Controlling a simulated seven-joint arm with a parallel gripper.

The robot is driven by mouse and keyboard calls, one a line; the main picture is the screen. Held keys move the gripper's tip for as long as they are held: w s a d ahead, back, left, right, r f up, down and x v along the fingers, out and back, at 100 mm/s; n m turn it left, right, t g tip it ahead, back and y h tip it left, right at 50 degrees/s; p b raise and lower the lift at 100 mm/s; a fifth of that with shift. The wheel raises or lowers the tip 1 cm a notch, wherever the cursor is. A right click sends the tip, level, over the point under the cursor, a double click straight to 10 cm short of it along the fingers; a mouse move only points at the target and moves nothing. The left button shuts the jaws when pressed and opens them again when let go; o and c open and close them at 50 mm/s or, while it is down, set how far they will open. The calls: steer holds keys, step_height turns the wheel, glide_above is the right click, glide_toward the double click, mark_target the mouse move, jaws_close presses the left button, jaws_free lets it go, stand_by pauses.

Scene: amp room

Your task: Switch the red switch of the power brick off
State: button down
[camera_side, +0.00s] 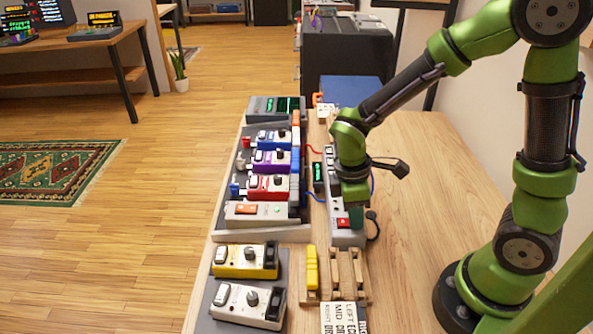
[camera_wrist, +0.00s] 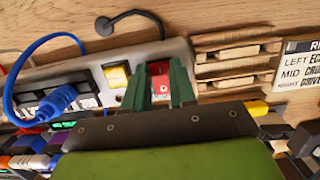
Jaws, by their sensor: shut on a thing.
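The power brick (camera_side: 344,239) is a long pale grey strip lying on the wooden bench, and it also shows in the wrist view (camera_wrist: 170,50). Its red switch (camera_side: 343,223) is at the near end; in the wrist view the red switch (camera_wrist: 159,70) shows between my green fingers. My gripper (camera_side: 347,207) points down over that end of the brick. In the wrist view my gripper (camera_wrist: 160,90) is shut on the red switch, with a finger on each side. The fingers hide part of the switch, and its on or off position cannot be told.
A yellow switch (camera_wrist: 116,75) and a blue plug (camera_wrist: 60,98) are beside the red switch on the brick. A pedalboard (camera_side: 306,215) with several pedals stands left. A yellow pedal (camera_side: 240,262), a wooden rack (camera_side: 345,270) and a label card (camera_side: 343,318) lie nearer.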

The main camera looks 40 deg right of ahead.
steer(key=shift+w+a+g+h, duration=0.1)
steer(key=shift+g+h, duration=0.4)
steer(key=c, duration=0.9)
jaws_free()
steer(key=shift+r, duration=0.15)
steer(key=v, duration=1.6)
steer(key=shift+r, duration=0.35)
